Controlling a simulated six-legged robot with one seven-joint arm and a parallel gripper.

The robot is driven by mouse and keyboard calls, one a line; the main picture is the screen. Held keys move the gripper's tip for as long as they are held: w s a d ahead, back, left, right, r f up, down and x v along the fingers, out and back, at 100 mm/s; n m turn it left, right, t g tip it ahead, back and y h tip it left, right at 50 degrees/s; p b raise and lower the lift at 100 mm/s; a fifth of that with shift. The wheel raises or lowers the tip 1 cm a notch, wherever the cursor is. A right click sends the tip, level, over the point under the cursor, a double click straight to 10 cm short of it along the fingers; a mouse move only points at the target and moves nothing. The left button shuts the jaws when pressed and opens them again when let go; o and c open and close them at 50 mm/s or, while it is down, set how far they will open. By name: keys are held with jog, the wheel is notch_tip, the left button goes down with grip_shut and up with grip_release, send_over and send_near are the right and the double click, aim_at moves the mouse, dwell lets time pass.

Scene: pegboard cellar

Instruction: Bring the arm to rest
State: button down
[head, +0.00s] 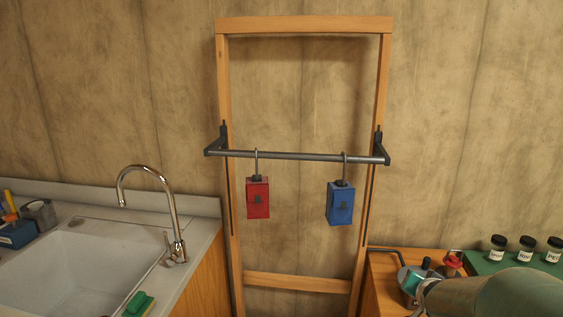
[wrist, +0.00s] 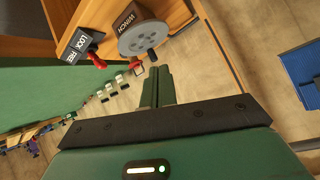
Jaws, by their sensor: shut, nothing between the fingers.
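My arm (head: 495,296) reaches in from the lower right corner of the head view; its gripper cannot be made out there. In the wrist view my gripper (wrist: 157,86) has its two green fingers together, with nothing between them. The fingertips point toward a grey winch wheel (wrist: 145,38) with a dark handle. In the picture the tips lie just below that handle; I cannot tell the gap in depth. A red lever (wrist: 96,61) sits by a LOCK/FREE label (wrist: 80,44) to the left of the wheel.
A wooden frame (head: 304,25) stands against the wall. Its grey bar (head: 300,156) carries a hanging red box (head: 258,198) and blue box (head: 341,204). A sink (head: 75,265) with a tap (head: 176,240) is at left. Several jars (head: 526,246) stand on a green surface at right.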

jog(key=s+a+r+n+g+y, duration=0.2)
jog(key=s+a+r+n, duration=0.2)
jog(key=s+a, duration=0.6)
jog(key=s+a+r+n+g+y, duration=0.2)
jog(key=s+a+r+n, duration=0.2)
jog(key=s+a, duration=0.7)
jog(key=shift+a+n, duration=0.3)
jog(key=shift+a, duration=0.4)
jog(key=shift+s, duration=0.1)
